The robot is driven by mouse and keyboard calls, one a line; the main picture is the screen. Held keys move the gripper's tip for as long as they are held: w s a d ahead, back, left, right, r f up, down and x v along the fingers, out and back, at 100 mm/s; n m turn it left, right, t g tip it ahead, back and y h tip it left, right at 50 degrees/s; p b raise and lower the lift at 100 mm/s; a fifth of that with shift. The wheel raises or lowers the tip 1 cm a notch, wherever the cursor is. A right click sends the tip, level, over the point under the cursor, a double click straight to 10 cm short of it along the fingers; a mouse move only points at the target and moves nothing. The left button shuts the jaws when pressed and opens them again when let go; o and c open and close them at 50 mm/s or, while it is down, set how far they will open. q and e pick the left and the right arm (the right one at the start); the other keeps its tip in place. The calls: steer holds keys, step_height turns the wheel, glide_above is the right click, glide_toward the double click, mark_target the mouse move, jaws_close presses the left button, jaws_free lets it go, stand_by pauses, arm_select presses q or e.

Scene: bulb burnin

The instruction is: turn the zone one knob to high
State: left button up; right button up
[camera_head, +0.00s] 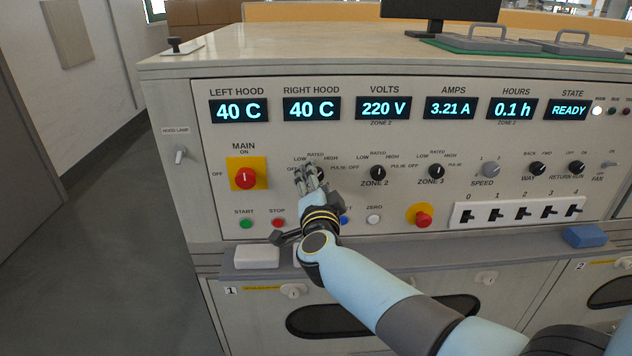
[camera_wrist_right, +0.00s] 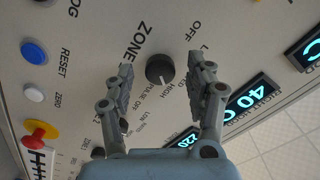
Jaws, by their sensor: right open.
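The zone one knob (camera_wrist_right: 160,69) is round and black and sits on the cream panel between my right gripper's fingers in the right wrist view. A pale mark on its lower edge points toward the HIGH lettering. In the head view my gripper mostly covers this knob (camera_head: 319,172). My right gripper (camera_head: 309,172) is open in front of the panel; in the right wrist view its two fingers (camera_wrist_right: 160,75) stand apart on either side of the knob, with gaps visible. Whether the fingertips touch the panel cannot be told. My left gripper is not in view.
The zone 2 knob (camera_head: 377,172) and zone 3 knob (camera_head: 436,171) are to the right. The red main switch (camera_head: 245,178) is on the left. Start (camera_head: 246,223) and stop (camera_head: 278,222) buttons and a red mushroom button (camera_head: 423,219) sit lower. A ledge runs below the panel.

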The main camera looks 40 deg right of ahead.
steer(key=v, duration=1.1)
steer(key=shift+s+a, duration=0.15)
steer(key=shift+s, duration=0.2)
steer(key=shift+f, duration=0.1)
